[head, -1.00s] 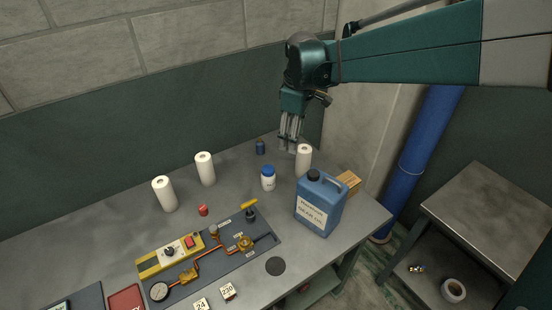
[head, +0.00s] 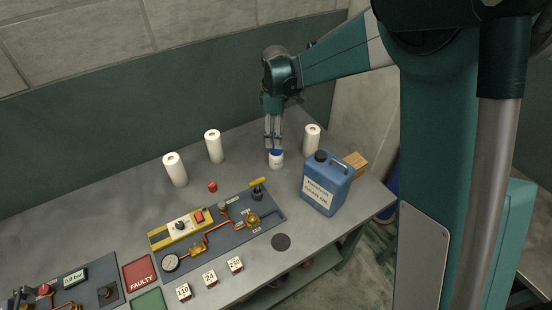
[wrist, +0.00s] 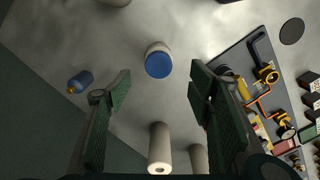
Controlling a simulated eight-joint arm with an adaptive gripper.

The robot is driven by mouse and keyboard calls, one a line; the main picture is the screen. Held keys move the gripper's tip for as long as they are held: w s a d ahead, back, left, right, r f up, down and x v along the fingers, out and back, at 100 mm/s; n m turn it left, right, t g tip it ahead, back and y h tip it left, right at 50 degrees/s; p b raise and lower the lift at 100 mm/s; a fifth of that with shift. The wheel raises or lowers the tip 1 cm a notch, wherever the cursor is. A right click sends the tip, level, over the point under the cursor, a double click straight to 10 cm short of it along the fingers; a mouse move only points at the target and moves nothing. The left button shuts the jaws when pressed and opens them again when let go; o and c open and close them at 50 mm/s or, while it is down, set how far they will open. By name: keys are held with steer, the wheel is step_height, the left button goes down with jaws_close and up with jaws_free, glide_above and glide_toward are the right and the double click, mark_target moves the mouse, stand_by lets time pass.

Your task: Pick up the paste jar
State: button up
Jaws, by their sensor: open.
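The paste jar, seemingly the small white jar with a blue lid (head: 276,160), stands upright on the bench. In the wrist view the jar (wrist: 158,63) shows from above, its round lid lying between the fingertips in the picture. My gripper (head: 273,146) points down just above the jar in the head view. In the wrist view my gripper (wrist: 160,76) is open, with its two green pads wide apart and nothing between them. I cannot tell the exact height gap to the lid.
A blue jug (head: 326,184) and a white roll (head: 312,140) stand right of the jar. Two more white rolls (head: 175,170) (head: 214,147) stand left. A small blue bottle (wrist: 82,81) shows in the wrist view. The valve panel (head: 235,235) lies in front.

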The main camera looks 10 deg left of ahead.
mark_target(276, 158)
step_height(276, 158, down, 6)
steer(key=shift+f, duration=0.2)
steer(key=shift+f, duration=1.3)
steer(key=shift+w+f, duration=0.1)
steer(key=shift+f, duration=2.5)
steer(key=c, duration=1.1)
steer(key=shift+r, duration=0.15)
